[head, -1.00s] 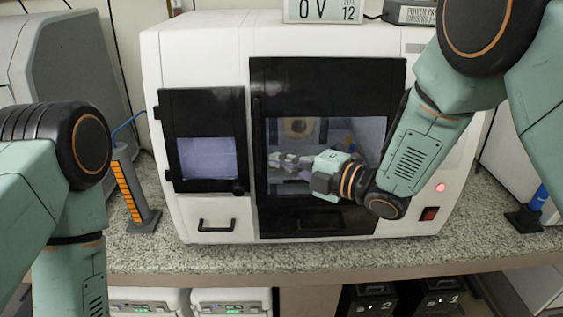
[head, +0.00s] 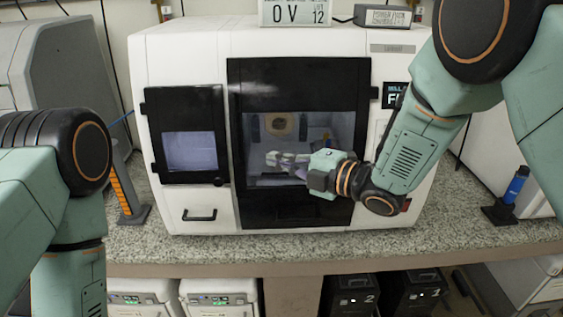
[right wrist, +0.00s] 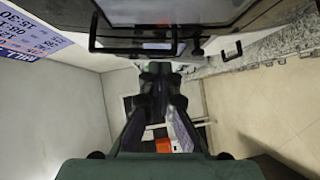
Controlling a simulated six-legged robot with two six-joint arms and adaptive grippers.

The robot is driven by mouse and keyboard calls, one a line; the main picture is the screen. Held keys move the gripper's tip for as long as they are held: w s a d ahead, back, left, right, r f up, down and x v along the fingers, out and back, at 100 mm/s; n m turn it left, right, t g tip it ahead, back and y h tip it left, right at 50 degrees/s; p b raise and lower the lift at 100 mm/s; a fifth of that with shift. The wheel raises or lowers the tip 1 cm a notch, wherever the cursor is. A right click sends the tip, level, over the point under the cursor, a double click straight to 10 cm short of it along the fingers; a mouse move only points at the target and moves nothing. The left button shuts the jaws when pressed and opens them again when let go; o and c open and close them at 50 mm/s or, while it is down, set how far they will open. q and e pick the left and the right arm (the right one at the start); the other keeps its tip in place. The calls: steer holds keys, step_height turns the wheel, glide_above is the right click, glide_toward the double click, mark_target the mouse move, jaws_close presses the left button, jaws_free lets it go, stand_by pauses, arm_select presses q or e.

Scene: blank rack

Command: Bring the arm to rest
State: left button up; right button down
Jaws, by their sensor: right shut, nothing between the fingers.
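My right arm reaches in from the right in the head view. Its gripper (head: 275,158) is shut and empty, in front of the dark windowed door of a white machine (head: 190,50). I cannot tell how far it is from the door. In the right wrist view the shut fingers (right wrist: 157,75) point at the black-handled front of a machine, with nothing between them. My left arm shows at the left of the head view, bent down; its gripper is out of the frame.
The machine stands on a speckled counter (head: 450,237). A small windowed door (head: 190,150) and a drawer handle (head: 199,215) are on its left. A rack of orange parts (head: 127,195) stands left, a blue tool in a black stand (head: 503,205) right. Boxes (head: 220,297) stand below.

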steer(key=s+d+f+m+g+h+b, duration=0.1)
steer(key=s+d+f+m+h, duration=0.25)
steer(key=d+f+m, duration=0.35)
steer(key=s+d+f+m+h+b, duration=0.1)
steer(key=s+d+f+m+h, duration=0.2)
steer(key=f+m, duration=0.45)
steer(key=s+d+f+m+g+h+b, duration=0.15)
steer(key=s+d+f+m+h, duration=0.3)
steer(key=f, duration=0.55)
arm_select(q)
step_height(320, 180, down, 12)
steer(key=b, duration=0.8)
steer(key=shift+s+d, duration=0.25)
arm_select(e)
steer(key=s+d+f+m+g, duration=0.2)
steer(key=s+f, duration=0.4)
steer(key=s, duration=0.4)
steer(key=s+d+f+m+g+h, duration=0.1)
steer(key=s+d+f+m+g, duration=0.1)
steer(key=s+f, duration=0.4)
steer(key=s+d+f+m+g+h, duration=0.1)
steer(key=s+d+f+m+g, duration=0.2)
steer(key=s, duration=1.1)
step_height(320, 180, down, 4)
steer(key=shift+s+r+m+g, duration=0.25)
steer(key=shift+m+g, duration=0.1)
steer(key=shift+m, duration=0.25)
